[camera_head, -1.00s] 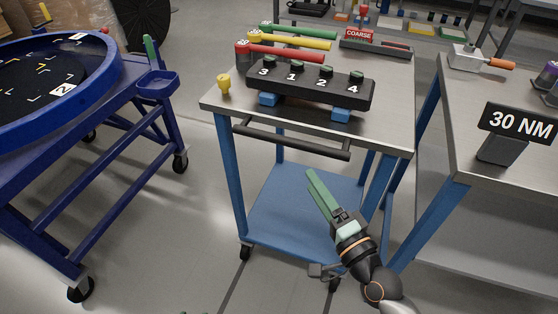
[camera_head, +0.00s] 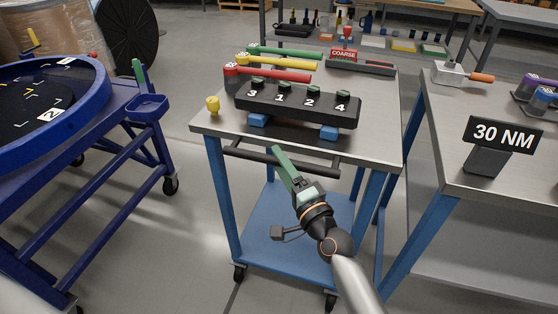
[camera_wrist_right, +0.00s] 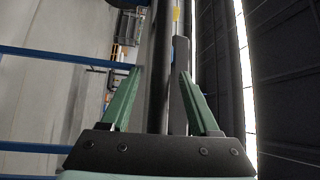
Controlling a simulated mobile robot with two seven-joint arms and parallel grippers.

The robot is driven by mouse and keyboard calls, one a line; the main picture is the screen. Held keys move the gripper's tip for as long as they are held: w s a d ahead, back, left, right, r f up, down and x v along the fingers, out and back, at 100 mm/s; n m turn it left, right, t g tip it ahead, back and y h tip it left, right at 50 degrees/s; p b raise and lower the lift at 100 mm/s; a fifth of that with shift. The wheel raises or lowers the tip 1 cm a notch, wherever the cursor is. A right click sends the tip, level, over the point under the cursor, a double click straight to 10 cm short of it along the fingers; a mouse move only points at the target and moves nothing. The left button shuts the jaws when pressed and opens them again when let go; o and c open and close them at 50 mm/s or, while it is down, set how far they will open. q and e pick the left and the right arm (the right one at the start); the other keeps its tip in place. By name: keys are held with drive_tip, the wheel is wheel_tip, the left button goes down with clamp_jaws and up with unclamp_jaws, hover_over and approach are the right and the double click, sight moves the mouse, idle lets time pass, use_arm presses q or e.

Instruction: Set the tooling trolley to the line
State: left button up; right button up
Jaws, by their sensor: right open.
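The tooling trolley (camera_head: 310,232) has a steel top, a blue frame and lower shelf, and black castors. Its dark handle bar (camera_head: 322,170) runs along the near side. My right gripper (camera_head: 278,152) is open at the handle bar, left of its middle. In the right wrist view, a long dark bar (camera_wrist_right: 158,70) lies between the two green fingers; whether they touch it I cannot tell. A thin dark line (camera_head: 232,298) shows on the floor near the trolley's front left castor. My left gripper is not in view.
The trolley carries a black numbered block (camera_head: 298,104), coloured-handled wrenches (camera_head: 270,74) and a yellow piece (camera_head: 212,104). A workbench with a 30 NM sign (camera_head: 502,134) stands close on the right. A blue round-topped cart (camera_head: 90,150) stands left, with open floor between.

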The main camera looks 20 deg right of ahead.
drive_tip(key=shift+w+a, duration=0.1)
drive_tip(key=shift+w, duration=0.35)
drive_tip(key=shift+r, duration=0.1)
clamp_jaws()
idle(1.1)
